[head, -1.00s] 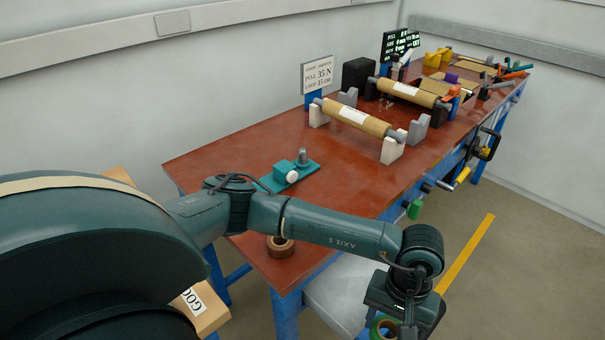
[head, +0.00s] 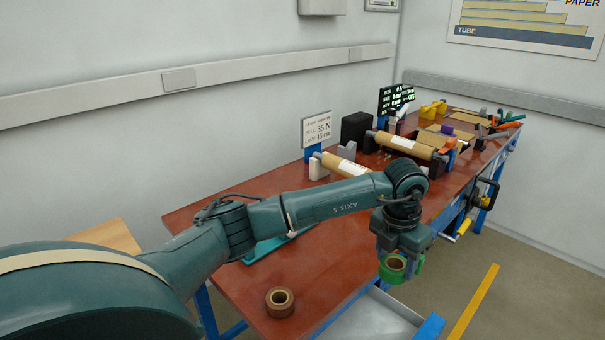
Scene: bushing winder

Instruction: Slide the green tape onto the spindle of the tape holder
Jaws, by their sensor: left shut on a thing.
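The green tape (head: 388,274), a ring with a brown core, hangs from my left gripper (head: 401,260) in the head view. The gripper points down and is shut on the tape, beyond the front edge of the table. The tape holder (head: 262,250) lies on the near part of the red-brown table. Only part of its teal base shows; my left arm hides its spindle. The tape is apart from the holder, to its right in the picture. My right gripper is not in view.
A brown tape roll (head: 280,302) lies near the table's (head: 325,262) near corner. Farther back are a paper roll on stands (head: 342,165), a second roll (head: 405,144) and a sign (head: 317,130). A grey drawer or tray (head: 370,318) sits below the front edge.

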